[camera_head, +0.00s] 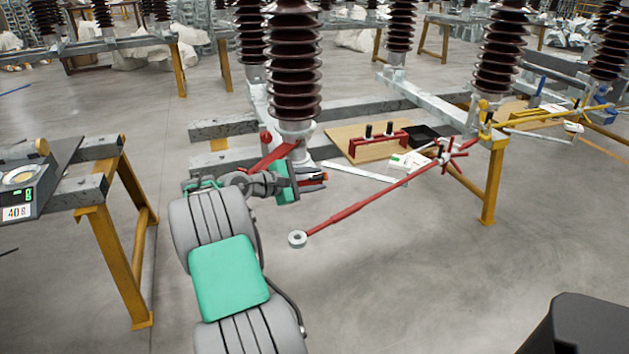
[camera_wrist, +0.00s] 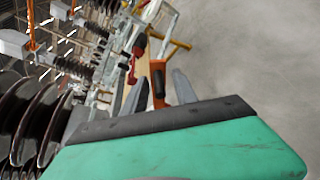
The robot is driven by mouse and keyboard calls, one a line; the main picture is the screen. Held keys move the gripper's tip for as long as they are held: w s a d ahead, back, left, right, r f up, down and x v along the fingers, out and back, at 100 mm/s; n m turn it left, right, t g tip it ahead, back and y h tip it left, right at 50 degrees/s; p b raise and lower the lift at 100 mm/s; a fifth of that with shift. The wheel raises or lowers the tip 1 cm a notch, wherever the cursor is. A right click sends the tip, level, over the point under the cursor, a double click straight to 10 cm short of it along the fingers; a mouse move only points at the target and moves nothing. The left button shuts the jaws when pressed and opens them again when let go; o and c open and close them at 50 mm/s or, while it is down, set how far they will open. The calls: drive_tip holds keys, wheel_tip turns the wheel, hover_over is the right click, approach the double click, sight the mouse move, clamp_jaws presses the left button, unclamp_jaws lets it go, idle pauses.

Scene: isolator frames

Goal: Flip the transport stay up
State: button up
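A long red stay (camera_head: 350,210) slants across the head view. Its low left end carries a grey ring (camera_head: 297,239), which hangs over bare floor, and its upper right end meets a red-handled hub (camera_head: 445,156) by the yellow frame. My gripper (camera_head: 318,178) is left of and above the ring, apart from the stay, near the foot of the brown insulator. In the wrist view my gripper's fingers (camera_wrist: 157,92) are spread. An orange and black piece (camera_wrist: 158,82) shows between them; I cannot tell if it touches either finger.
A red flat arm (camera_head: 270,158) lies just behind my wrist by the insulator (camera_head: 294,75). A wooden board (camera_head: 345,137) with red and black parts lies behind the stay. A yellow trestle (camera_head: 492,185) stands right. Open floor lies in front.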

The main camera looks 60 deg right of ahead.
drive_tip(key=shift+c, duration=0.4)
clamp_jaws()
drive_tip(key=shift+f, duration=0.1)
idle(0.8)
